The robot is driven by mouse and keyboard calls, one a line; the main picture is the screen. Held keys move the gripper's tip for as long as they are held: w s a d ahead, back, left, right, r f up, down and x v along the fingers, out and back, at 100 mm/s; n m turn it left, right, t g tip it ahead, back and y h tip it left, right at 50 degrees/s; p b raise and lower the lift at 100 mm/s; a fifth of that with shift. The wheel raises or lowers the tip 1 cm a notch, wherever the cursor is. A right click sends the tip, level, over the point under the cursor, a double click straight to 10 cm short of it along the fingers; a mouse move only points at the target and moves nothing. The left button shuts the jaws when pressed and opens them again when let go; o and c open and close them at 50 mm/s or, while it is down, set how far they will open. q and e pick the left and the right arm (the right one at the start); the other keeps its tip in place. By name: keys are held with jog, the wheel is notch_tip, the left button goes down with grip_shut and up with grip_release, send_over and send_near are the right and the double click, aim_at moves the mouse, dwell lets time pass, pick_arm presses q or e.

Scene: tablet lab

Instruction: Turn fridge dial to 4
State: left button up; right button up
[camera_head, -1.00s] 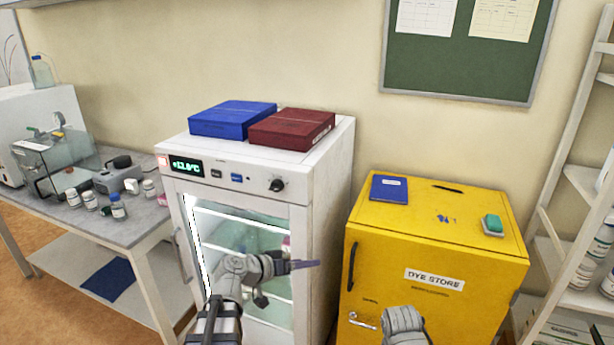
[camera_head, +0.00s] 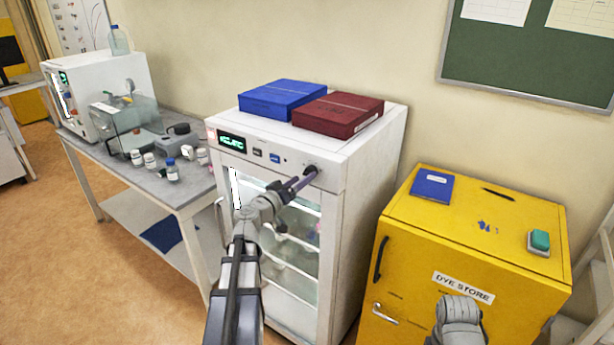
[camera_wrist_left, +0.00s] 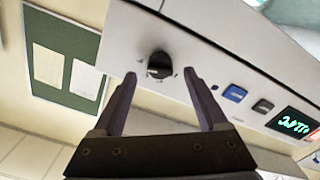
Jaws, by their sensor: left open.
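The white fridge (camera_head: 352,190) has a glass door and a control strip along its top front. Its black dial (camera_head: 311,170) is at the right end of the strip, partly hidden by my left gripper (camera_head: 304,178). In the left wrist view the dial (camera_wrist_left: 159,66) sits just beyond and between the two open fingertips (camera_wrist_left: 160,76), with nothing held. I cannot tell whether a finger touches it. The dial's numbers are too small to read. My right arm (camera_head: 459,322) shows at the bottom edge; its fingers are out of view.
A blue box (camera_head: 282,98) and a dark red box (camera_head: 338,114) lie on the fridge top. The strip also has a lit display (camera_head: 232,142) and two buttons. A yellow dye store cabinet (camera_head: 520,220) stands right, a bench (camera_head: 185,194) with bottles left.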

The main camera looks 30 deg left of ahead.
aim_at(306, 175)
pick_arm(q)
jog(key=shift+w+d, duration=0.1)
jog(key=shift+w, duration=1.4)
grip_shut()
